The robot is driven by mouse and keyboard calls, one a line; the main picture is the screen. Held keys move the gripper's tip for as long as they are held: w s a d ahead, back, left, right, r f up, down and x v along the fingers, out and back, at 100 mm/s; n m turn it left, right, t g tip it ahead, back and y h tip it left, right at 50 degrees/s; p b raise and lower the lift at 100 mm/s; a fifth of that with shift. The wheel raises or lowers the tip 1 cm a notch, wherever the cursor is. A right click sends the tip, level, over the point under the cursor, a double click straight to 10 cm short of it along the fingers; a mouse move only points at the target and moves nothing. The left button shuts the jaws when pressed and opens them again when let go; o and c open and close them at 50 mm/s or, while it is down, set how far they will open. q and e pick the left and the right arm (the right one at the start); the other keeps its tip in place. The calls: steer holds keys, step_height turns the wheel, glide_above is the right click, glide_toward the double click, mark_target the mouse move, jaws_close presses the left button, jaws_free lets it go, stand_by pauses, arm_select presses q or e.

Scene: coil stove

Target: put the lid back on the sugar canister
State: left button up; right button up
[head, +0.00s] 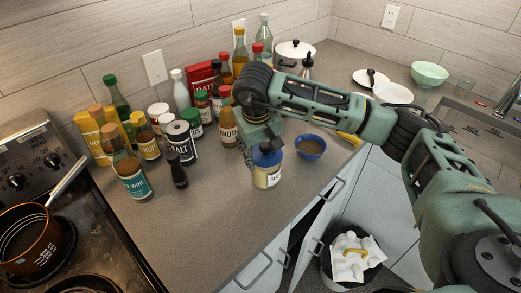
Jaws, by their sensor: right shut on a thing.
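The sugar canister (267,179) stands on the counter near its front edge, a cream jar with a label partly reading "SU". A blue lid (267,158) is at its top, directly under my right gripper (265,145). The right gripper points down from above and is shut on the lid. Its fingers are partly hidden by the wrist, and I cannot tell whether the lid is seated on the rim or slightly above it. My left gripper is not in view.
A blue bowl (312,146) with brown contents stands just right of the canister. A dark pepper-like bottle (177,170), a salt can (182,141) and several bottles crowd the left. The stove with a copper pan (28,240) is far left. The counter's front middle is clear.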

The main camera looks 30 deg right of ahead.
stand_by(0.4)
steer(key=o, duration=1.3)
steer(key=shift+o, duration=0.2)
steer(key=o, duration=0.5)
steer(key=shift+c, duration=0.2)
steer(key=shift+r+p, duration=1.7)
steer(key=shift+r, duration=1.8)
steer(key=shift+c, duration=0.3)
